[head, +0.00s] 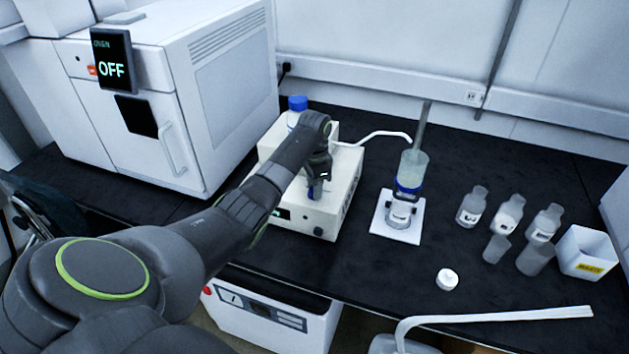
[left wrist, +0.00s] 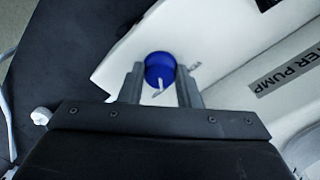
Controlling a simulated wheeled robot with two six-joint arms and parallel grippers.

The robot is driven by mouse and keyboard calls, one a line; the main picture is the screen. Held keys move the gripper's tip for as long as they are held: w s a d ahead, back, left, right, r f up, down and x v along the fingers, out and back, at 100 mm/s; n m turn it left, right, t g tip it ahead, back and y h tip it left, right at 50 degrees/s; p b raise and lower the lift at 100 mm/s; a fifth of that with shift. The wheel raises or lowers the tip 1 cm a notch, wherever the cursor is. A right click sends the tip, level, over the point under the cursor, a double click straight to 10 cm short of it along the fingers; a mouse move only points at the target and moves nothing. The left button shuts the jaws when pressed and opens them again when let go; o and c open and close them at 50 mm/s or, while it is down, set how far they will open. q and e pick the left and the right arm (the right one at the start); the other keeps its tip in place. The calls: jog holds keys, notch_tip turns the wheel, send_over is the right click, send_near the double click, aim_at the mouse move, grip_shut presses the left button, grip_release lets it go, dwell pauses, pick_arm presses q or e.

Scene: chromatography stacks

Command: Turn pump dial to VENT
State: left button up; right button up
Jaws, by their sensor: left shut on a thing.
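The pump (head: 335,205) is a white box on the black bench, with a small green display low on its front. Its label, ending in "TER PUMP", shows in the left wrist view. The dial (left wrist: 160,70) is a round blue knob with a white pointer mark, on the pump's white top. My left gripper (left wrist: 160,85) is shut on the dial, one finger on each side of it. In the head view my left gripper (head: 316,185) comes down onto the pump from above. The position words around the dial are not legible. My right gripper is not in view.
The large white oven (head: 225,80) stands left of the pump, its display reading OFF. A filter flask (head: 402,205) on a white base stands to the right, with tubing toward the pump. Several bottles (head: 472,207) and a white waste bin (head: 588,250) are farther right.

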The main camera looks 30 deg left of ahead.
pick_arm(q)
jog(key=n+p, duration=0.1)
jog(key=p, duration=0.1)
jog(key=n+p, duration=0.2)
jog(key=shift+r+n, duration=0.3)
jog(key=n+p, duration=0.2)
jog(key=shift+n, duration=0.3)
jog(key=n+p, duration=0.2)
jog(key=shift+f+n, duration=0.1)
jog(key=shift+n, duration=0.3)
jog(key=n+p, duration=0.1)
jog(key=n, duration=0.2)
jog(key=shift+f+n+p, duration=0.1)
jog(key=shift+n+p, duration=0.7)
jog(key=shift+n, duration=1.1)
jog(key=shift+w, duration=0.1)
jog(key=o, duration=1)
jog(key=shift+f, duration=0.1)
jog(key=shift+c, duration=0.2)
